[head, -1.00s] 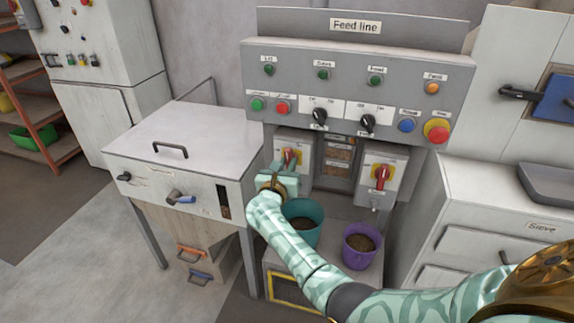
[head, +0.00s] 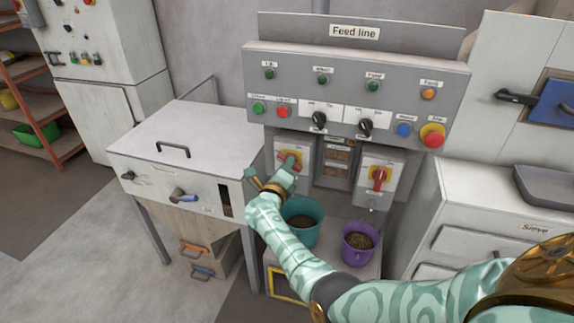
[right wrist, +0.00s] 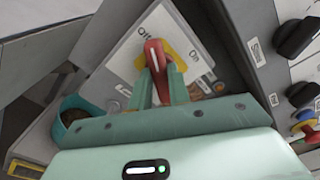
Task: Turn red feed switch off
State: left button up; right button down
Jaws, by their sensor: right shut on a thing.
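The red feed switch (head: 289,158) is a red lever on a yellow plate, on the left grey switch box below the panel. My right gripper (head: 284,172) reaches up to it from the lower left. In the right wrist view the red lever (right wrist: 154,55) stands between my two fingers (right wrist: 158,92), which are shut on it. The lever's upper end lies close to the "Off" print on the white plate (right wrist: 130,62); "On" is to its right. My gripper hides part of the lever in the head view. My left gripper is not in view.
A second red lever (head: 379,178) is on the right switch box. Black knobs, buttons and lamps line the Feed line panel (head: 355,75) above. A teal bucket (head: 314,212) and a purple bucket (head: 345,243) stand below, close to my right arm.

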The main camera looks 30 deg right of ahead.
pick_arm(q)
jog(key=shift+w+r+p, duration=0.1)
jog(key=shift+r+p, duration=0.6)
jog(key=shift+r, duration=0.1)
pick_arm(e)
jog(key=n, duration=0.5)
jog(key=shift+f+n, duration=0.1)
jog(key=shift+n, duration=0.3)
jog(key=c, duration=1.3)
grip_release()
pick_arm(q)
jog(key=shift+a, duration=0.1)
pick_arm(e)
jog(key=shift+a, duration=0.15)
